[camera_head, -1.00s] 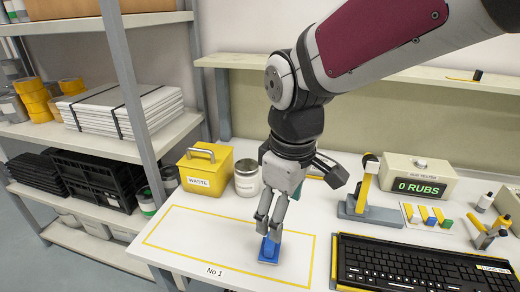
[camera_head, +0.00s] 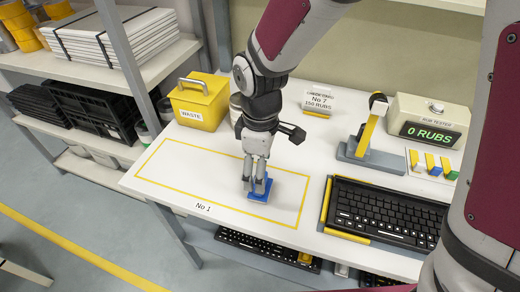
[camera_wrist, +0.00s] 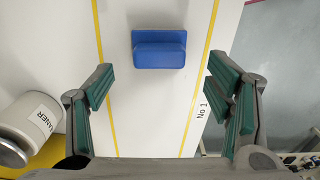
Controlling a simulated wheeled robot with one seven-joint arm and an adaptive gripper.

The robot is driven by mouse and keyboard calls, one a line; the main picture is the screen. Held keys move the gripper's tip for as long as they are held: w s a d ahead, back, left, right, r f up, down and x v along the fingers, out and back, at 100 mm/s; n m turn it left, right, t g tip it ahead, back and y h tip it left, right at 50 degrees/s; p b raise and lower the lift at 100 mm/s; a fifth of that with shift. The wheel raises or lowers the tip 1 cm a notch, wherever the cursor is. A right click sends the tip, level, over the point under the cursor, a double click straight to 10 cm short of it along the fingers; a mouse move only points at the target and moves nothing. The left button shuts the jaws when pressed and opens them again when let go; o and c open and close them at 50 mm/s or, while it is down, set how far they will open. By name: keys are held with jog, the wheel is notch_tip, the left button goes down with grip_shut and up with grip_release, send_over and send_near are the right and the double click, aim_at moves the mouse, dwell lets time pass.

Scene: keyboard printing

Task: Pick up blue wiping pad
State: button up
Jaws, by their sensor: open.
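The blue wiping pad (camera_head: 262,189) lies on the white table inside the yellow-outlined area marked No 1. It is a flat blue base with a raised block grip. My gripper (camera_head: 256,187) is above it in the head view, and its fingers hide part of the pad. In the wrist view my gripper (camera_wrist: 168,96) is open, with green-lined fingers wide apart. The pad (camera_wrist: 159,50) there lies ahead of the fingertips, roughly centred between them, and nothing is held.
A yellow waste box (camera_head: 200,100) stands behind the outlined area. A white canister (camera_wrist: 28,128) is at the left in the wrist view. A black keyboard (camera_head: 385,212), a lever stand (camera_head: 370,143) and the rub tester (camera_head: 430,120) are to the right. The outlined area is otherwise clear.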

jog(key=shift+f, duration=2.75)
jog(key=c, duration=1.4)
